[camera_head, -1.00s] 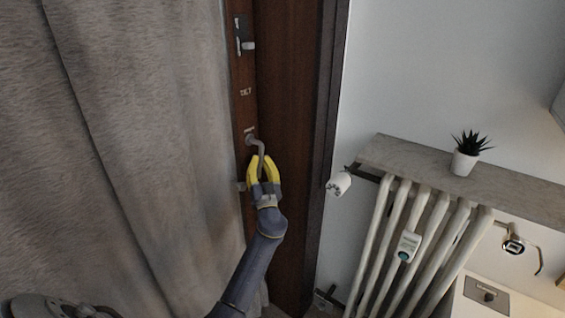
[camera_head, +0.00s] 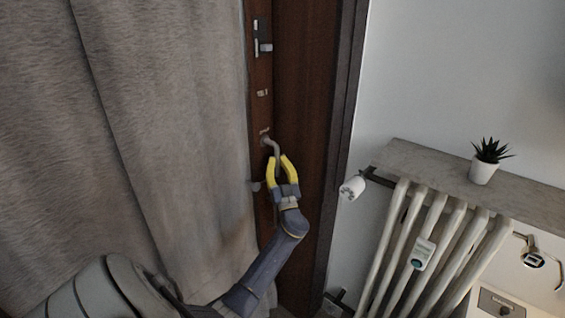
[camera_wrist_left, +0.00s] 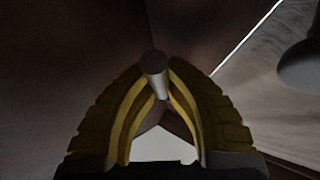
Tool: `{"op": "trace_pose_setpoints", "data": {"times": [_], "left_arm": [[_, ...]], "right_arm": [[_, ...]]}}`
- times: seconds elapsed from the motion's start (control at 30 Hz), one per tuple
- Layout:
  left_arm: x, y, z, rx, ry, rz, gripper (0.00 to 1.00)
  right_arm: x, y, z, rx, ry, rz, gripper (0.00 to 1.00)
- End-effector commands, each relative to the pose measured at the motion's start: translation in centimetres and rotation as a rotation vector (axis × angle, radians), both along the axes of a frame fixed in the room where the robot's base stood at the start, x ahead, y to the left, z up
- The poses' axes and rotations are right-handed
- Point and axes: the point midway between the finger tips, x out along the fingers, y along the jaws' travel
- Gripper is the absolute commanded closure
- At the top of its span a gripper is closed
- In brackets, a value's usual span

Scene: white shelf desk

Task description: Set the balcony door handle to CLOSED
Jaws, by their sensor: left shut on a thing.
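The balcony door handle (camera_head: 271,145) is a grey bent lever on the dark brown door frame, right of the curtain. Its lever runs downward and slightly right from its pivot. My left gripper (camera_head: 281,163), with yellow fingers, is shut on the lower part of the lever. In the left wrist view the rounded grey end of the handle (camera_wrist_left: 154,63) sits between the two yellow fingertips (camera_wrist_left: 155,80). Small labels (camera_head: 263,93) show on the frame above the handle, too small to read. My right gripper is not in view.
A grey curtain (camera_head: 170,130) hangs close on the left. A white radiator (camera_head: 440,240) under a grey shelf (camera_head: 415,158) stands to the right, with a potted plant (camera_head: 484,171) on the shelf. A small latch (camera_head: 263,46) is higher on the frame.

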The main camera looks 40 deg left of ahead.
Motion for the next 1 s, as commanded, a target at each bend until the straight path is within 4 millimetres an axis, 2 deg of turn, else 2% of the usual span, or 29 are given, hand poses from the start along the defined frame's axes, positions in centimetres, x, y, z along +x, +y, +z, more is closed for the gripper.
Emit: {"op": "trace_pose_setpoints", "data": {"times": [0.27,0.3,0.5,0.83,1.0], "left_arm": [[0.1,0.1,0.3,0.001,-0.003,-0.002,1.0],[0.1,0.1,0.3,0.001,-0.003,-0.002,0.85],[0.1,0.1,0.1,0.0,-0.002,-0.001,0.62],[-0.1,-0.2,-0.2,-0.001,0.0,-0.001,0.61],[-0.8,-1.4,-1.4,-0.001,0.002,-0.002,0.61]], "right_arm": [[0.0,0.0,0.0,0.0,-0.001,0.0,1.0],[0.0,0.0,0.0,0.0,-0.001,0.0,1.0],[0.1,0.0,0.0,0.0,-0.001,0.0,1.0],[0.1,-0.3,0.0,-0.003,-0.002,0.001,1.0],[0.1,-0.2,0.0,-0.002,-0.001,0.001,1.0]]}}
